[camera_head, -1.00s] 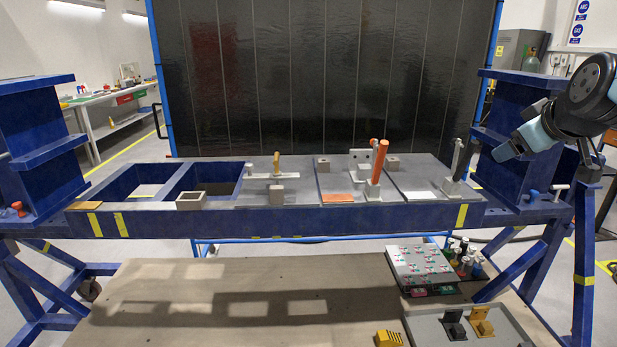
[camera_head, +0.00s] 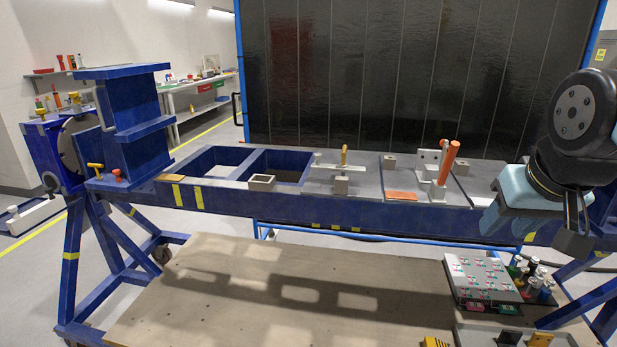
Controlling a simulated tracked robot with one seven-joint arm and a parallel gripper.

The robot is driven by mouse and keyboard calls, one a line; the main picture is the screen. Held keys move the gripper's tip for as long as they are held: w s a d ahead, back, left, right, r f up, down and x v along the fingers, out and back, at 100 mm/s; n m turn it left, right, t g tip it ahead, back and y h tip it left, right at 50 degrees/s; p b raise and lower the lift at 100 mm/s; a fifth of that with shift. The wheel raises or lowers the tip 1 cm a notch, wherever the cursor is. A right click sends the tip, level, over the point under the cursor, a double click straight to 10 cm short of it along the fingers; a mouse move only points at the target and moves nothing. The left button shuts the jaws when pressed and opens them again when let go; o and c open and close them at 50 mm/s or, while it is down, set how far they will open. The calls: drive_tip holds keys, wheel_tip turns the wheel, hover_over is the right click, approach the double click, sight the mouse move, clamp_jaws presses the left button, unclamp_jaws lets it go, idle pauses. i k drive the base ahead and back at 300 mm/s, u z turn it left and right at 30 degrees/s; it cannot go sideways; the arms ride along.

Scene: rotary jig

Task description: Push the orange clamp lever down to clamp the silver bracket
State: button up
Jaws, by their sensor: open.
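The orange clamp lever (camera_head: 449,160) stands up, tilted slightly right, on a small grey base at the right part of the blue jig frame. The silver bracket (camera_head: 427,157), a pale plate with holes, stands upright just behind and left of the lever. From this angle I cannot tell whether they touch. My gripper (camera_head: 575,228) hangs at the right, its dark fingers pointing down, well to the right of the lever and apart from it. It is open, and nothing shows in it.
An orange plate (camera_head: 401,195) lies in front of the lever. A blue upright (camera_head: 132,120) closes the jig's left end.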

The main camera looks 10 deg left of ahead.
sight(454, 145)
drive_tip(key=z, duration=0.6)
drive_tip(key=i, duration=0.1)
drive_tip(key=u, duration=2.45)
drive_tip(key=k, duration=1.3)
drive_tip(key=z, duration=0.9)
drive_tip(key=i, duration=1)
drive_tip(key=z, duration=0.05)
